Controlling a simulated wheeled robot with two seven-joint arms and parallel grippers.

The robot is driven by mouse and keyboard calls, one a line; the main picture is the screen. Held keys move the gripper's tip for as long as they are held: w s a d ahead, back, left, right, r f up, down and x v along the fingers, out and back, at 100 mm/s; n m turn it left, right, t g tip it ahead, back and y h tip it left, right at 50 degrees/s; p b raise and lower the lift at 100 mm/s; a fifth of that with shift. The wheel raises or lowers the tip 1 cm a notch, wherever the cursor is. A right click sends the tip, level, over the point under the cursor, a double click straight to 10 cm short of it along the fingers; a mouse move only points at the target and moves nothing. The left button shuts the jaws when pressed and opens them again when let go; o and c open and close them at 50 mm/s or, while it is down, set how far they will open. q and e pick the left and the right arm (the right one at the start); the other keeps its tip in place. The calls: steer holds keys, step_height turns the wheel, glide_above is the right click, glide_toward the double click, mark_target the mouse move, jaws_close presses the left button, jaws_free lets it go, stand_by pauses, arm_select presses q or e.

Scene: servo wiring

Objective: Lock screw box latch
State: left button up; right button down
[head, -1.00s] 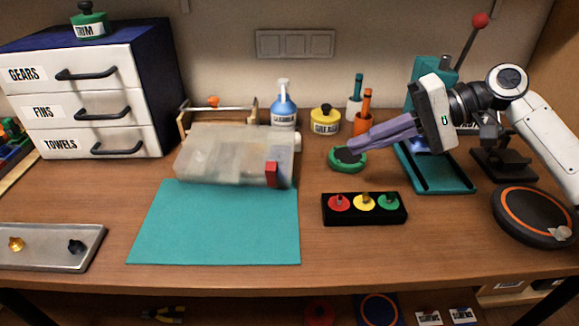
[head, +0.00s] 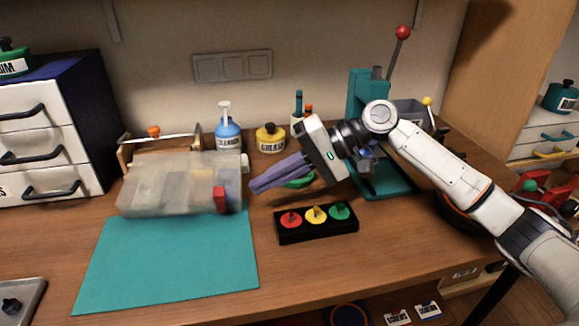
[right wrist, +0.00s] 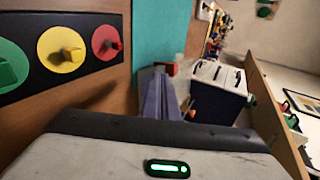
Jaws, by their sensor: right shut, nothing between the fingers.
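The screw box (head: 170,184) is a translucent, cloudy case lying at the back edge of the teal mat. Its red latch (head: 219,200) is on the front right of the box; it also shows in the right wrist view (right wrist: 168,68), just beyond my fingertips. I cannot tell how far the latch is turned. My right gripper (head: 252,188) has long purple fingers, shut and empty, pointing left at the box's right end, close beside the latch. The fingers also show in the right wrist view (right wrist: 158,80). My left gripper is not in view.
A black block with red, yellow and green knobs (head: 316,236) stands in front of my right gripper. A blue bottle (head: 228,135), a yellow grease pot (head: 270,138) and a teal press (head: 368,95) stand behind. The teal mat (head: 165,265) is bare in front of the box.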

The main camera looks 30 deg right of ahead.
mark_target(218, 190)
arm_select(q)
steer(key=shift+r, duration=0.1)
arm_select(e)
steer(key=shift+w+a+f, duration=0.1)
steer(key=shift+w+a, duration=0.2)
steer(key=shift+a, duration=0.4)
steer(key=shift+w+a+r, duration=0.1)
steer(key=shift+w+a, duration=0.15)
steer(key=shift+a, duration=0.5)
steer(key=shift+w+a+f, duration=0.1)
steer(key=shift+w+a, duration=0.2)
steer(key=shift+a, duration=0.4)
steer(key=shift+w+a+r+p, duration=0.2)
steer(key=shift+a+p, duration=0.3)
steer(key=shift+p, duration=0.45)
steer(key=shift+w+a+p, duration=0.15)
steer(key=shift+a+p, duration=0.3)
steer(key=shift+p, duration=0.05)
steer(key=shift+w+a, duration=0.1)
steer(key=shift+a, duration=0.25)
steer(key=shift+f, duration=0.15)
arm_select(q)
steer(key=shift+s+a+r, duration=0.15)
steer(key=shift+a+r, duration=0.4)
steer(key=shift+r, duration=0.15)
